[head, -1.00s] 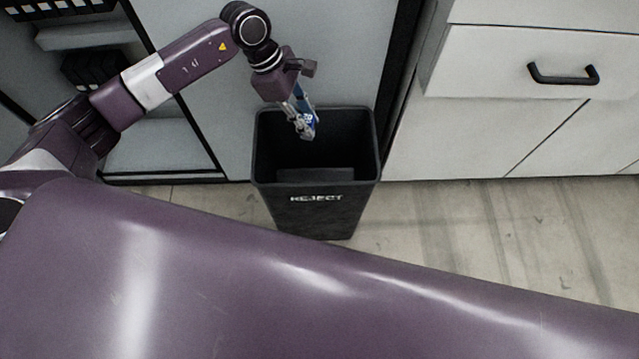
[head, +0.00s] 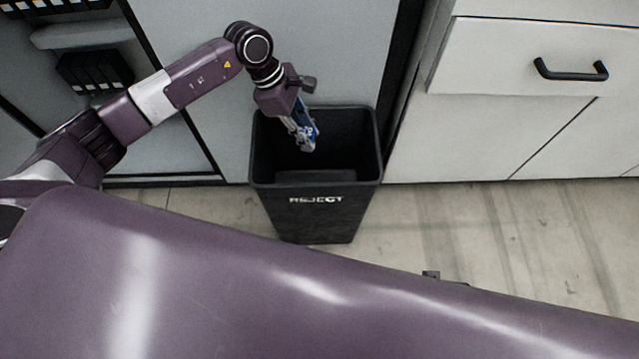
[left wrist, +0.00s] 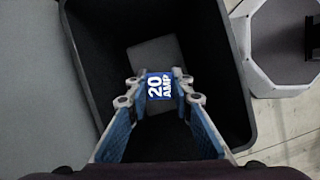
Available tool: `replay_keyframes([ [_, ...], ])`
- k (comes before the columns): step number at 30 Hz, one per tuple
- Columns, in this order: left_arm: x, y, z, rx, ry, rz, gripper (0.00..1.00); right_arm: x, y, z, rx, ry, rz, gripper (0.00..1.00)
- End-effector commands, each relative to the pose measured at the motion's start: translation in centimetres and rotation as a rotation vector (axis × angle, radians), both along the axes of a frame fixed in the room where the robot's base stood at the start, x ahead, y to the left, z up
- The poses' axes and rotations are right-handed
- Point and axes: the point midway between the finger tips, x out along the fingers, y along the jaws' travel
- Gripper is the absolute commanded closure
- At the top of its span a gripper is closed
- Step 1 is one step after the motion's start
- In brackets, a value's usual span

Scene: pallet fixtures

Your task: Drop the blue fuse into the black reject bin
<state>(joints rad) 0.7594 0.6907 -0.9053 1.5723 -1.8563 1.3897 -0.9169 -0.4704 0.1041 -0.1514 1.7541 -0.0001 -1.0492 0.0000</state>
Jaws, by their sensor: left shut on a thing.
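The blue fuse (left wrist: 159,86), marked "20 AMP", is held between the fingertips of my left gripper (left wrist: 158,88) in the left wrist view. In the head view my left gripper (head: 306,143) points down into the mouth of the black reject bin (head: 316,215), which stands upright on the floor and is lettered "REJECT". The fingertips are inside the bin's opening, near its left-middle part. The bin's walls (left wrist: 85,60) surround the fuse in the left wrist view, with the bin floor below. My right gripper is not in view.
White cabinets with a black-handled drawer (head: 571,70) stand right of the bin. A grey panel (head: 290,50) stands behind it. Shelves with dark boxes (head: 95,70) are at the left. Bare floor (head: 470,215) lies right of the bin.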

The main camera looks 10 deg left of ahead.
Motion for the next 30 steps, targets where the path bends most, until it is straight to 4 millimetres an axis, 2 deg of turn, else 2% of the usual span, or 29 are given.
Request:
replay_keyframes([
  [4, 0.0, 0.0, 0.0, -0.001, 0.000, 0.000, 1.00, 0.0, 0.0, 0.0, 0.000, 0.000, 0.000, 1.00],
  [5, 0.0, 0.0, 0.0, 0.000, 0.000, 0.000, 0.77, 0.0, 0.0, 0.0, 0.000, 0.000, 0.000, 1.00],
  [10, 0.0, 0.0, 0.0, 0.000, 0.000, 0.000, 0.59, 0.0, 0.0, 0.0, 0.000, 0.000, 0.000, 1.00],
  [21, 0.1, 0.3, 0.6, 0.001, -0.001, 0.000, 0.59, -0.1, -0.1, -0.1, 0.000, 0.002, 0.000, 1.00],
  [26, 0.1, 1.3, 3.0, 0.002, -0.004, 0.002, 0.59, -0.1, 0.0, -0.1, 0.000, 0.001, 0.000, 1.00],
  [30, 0.1, 2.5, 5.9, 0.001, -0.005, 0.001, 0.59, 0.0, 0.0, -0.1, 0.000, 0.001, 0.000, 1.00],
])
